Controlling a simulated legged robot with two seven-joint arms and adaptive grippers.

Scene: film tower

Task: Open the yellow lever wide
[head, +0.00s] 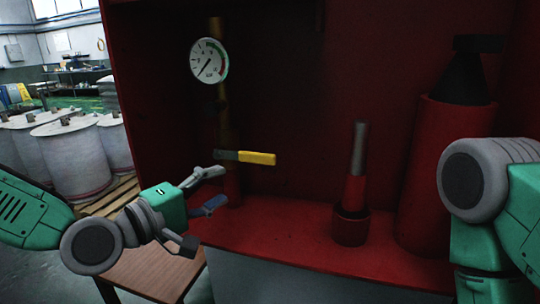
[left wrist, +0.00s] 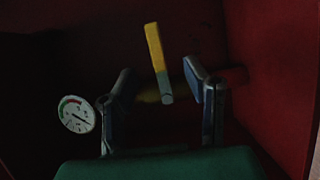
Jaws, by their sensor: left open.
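The yellow lever (head: 258,158) sticks out to the right from a vertical brass pipe (head: 228,125) inside a red cabinet, below a round gauge. It lies about level in the head view. My left gripper (head: 212,188) is open, just left of and below the lever, apart from it in the head view. In the left wrist view the lever (left wrist: 156,55) shows ahead, between the two open fingers (left wrist: 163,90), with its grey end lowest. I cannot tell whether a finger touches it. My right arm shows at the right edge; its gripper is out of view.
The pressure gauge (head: 209,60) sits on the pipe above the lever. A red nozzle (head: 352,190) stands on the cabinet's red shelf (head: 300,240), with a large red cylinder (head: 437,170) further right. A wooden table (head: 150,270) is below my left gripper. White drums (head: 72,160) stand at left.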

